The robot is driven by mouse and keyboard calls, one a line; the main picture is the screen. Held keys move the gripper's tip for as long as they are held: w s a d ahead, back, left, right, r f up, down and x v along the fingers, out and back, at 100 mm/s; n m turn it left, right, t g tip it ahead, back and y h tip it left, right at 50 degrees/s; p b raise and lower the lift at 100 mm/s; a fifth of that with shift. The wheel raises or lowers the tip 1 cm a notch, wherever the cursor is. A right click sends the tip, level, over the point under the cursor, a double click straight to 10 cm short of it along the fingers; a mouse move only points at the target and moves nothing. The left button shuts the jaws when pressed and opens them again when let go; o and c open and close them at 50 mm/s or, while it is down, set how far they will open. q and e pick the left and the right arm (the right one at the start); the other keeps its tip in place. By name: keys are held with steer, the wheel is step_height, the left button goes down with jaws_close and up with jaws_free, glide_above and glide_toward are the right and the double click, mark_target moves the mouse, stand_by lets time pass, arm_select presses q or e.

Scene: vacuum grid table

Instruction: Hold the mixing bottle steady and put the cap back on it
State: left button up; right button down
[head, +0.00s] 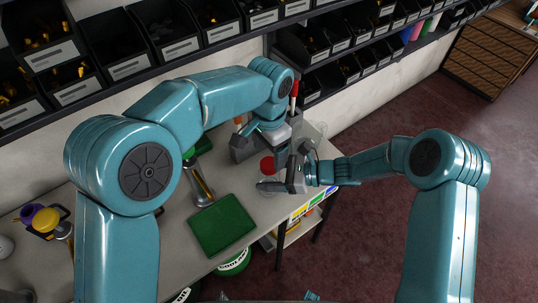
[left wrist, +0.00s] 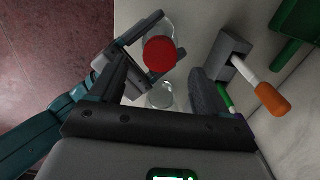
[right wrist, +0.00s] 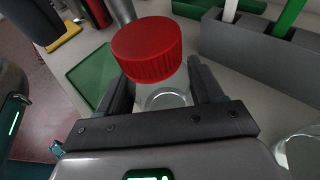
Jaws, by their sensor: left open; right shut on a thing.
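The mixing bottle is clear, and its glass (right wrist: 165,98) shows between the fingers of my right gripper (right wrist: 160,90), which is shut on it. The red ribbed cap (right wrist: 147,47) sits on top of the bottle; I cannot tell whether it is screwed down. In the head view the cap (head: 267,165) is near the table's right end, with my right gripper reaching in from the right. In the left wrist view the cap (left wrist: 160,54) lies ahead of my open, empty left gripper (left wrist: 158,82), apart from its fingers.
A clear glass vessel (right wrist: 301,148) stands beside the bottle. A grey rack (left wrist: 229,54) holds an orange-handled tool (left wrist: 272,99) and a green pen (left wrist: 224,95) close to my left gripper. A green tray (head: 220,226) lies nearer on the table (head: 172,240). Bin shelves line the back.

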mark_target(269, 163)
arm_select(q)
steer(key=shift+r, duration=0.1)
steer(key=shift+r, duration=0.1)
steer(key=shift+c, duration=1.1)
step_height(269, 163, up, 3)
steer(key=n, duration=0.4)
steer(key=shift+r, duration=0.15)
steer(key=shift+w, duration=0.1)
steer(key=shift+f, duration=4.05)
steer(key=c, duration=1)
steer(key=shift+o, duration=0.2)
